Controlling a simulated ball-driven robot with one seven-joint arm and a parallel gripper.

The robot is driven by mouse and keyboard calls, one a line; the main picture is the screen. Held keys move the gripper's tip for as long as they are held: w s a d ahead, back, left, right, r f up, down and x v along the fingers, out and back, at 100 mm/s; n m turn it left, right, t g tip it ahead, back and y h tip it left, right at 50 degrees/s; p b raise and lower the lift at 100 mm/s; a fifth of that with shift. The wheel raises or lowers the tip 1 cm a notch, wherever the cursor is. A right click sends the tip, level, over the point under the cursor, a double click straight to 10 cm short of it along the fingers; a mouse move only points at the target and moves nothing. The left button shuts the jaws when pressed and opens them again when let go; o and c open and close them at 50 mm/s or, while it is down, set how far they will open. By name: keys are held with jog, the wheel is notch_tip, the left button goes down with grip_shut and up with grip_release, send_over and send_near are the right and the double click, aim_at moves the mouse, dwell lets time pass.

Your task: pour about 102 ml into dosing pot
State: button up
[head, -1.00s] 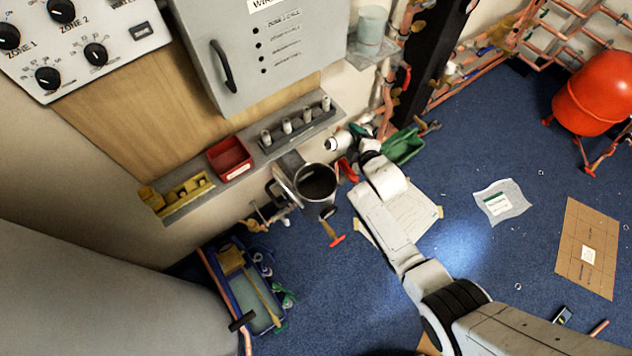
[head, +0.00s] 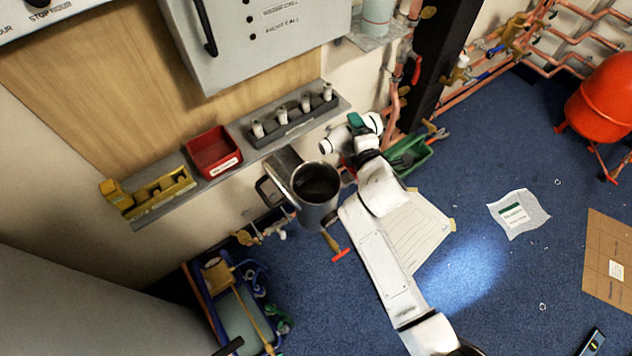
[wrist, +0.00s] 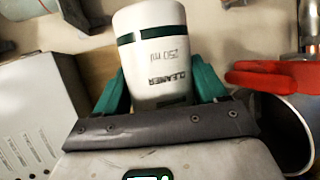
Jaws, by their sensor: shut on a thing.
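My gripper (head: 354,136) is shut on a white bottle (head: 334,141) with a dark green band. In the wrist view the bottle (wrist: 153,55) reads "CLEANER" and "250 ml", and the green fingers (wrist: 154,92) press on both its sides. A grey metal pot (head: 318,183), which looks like the dosing pot, stands open on the near side of the wall ledge, with a dark inside. The bottle is above and just right of the pot in the head view, apart from it. Its tilt is hard to judge, and no stream shows. The pot's liquid level cannot be told.
The wall ledge holds a red bin (head: 214,152), a yellow holder (head: 150,192) and a rack of small white pieces (head: 293,120). A green tray (head: 412,158) lies right of the gripper. Copper pipes (head: 398,95) run behind.

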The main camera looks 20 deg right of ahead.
aim_at(376, 130)
jog(key=shift+r+b, duration=0.15)
jog(key=shift+b, duration=0.15)
jog(key=shift+d+n+t+h+b, duration=0.25)
jog(key=shift+n+b, duration=0.35)
jog(key=shift+b, duration=0.7)
jog(key=shift+w+d+n+t+h+b, duration=0.15)
jog(key=shift+d+n+t+h+b, duration=0.25)
jog(key=shift+b, duration=0.6)
jog(key=shift+w+d+n+t+h+b, duration=0.1)
jog(key=shift+d+n+b, duration=0.2)
jog(key=shift+d+b, duration=0.5)
jog(key=shift+a+f+n+b, duration=0.2)
jog(key=shift+n+b, duration=0.1)
jog(key=shift+b, duration=0.75)
